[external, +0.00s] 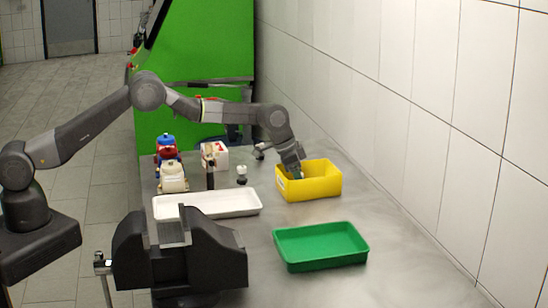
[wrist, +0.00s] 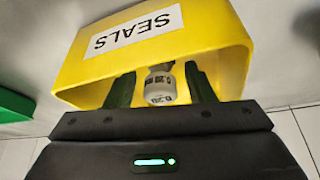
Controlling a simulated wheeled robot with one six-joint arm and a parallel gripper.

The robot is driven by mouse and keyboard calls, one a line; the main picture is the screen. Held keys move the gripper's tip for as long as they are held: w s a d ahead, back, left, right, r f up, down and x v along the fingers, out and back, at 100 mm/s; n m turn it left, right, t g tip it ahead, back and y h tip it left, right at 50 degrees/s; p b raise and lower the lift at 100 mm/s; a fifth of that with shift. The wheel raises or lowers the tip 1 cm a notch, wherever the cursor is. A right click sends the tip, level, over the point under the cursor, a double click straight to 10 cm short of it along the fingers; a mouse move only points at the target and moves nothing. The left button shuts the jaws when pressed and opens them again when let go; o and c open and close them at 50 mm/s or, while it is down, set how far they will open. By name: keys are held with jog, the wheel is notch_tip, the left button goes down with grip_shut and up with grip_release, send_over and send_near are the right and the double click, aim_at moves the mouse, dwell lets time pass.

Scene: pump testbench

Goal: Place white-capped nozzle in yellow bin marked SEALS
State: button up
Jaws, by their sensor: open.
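The yellow bin (external: 322,188) stands at the back right of the bench. Its SEALS label shows in the wrist view (wrist: 135,30). My gripper (external: 295,174) reaches down into the bin from above, and its fingertips are partly hidden by the bin wall in the external view. In the wrist view the two dark green fingers (wrist: 158,76) are open. A small nozzle with a white cap and dark printing (wrist: 161,88) lies between them, inside the bin. Gaps show between it and both fingers.
A green tray (external: 320,258) is in front of the bin and a white tray (external: 205,214) to its left. A small white-topped fitting (external: 242,174), bottles (external: 171,172) and a red-white box (external: 214,154) stand behind. A dark vise (external: 190,262) is nearest.

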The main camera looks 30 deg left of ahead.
jog(key=b+v, duration=0.2)
jog(key=v, duration=1)
jog(key=shift+r, duration=0.15)
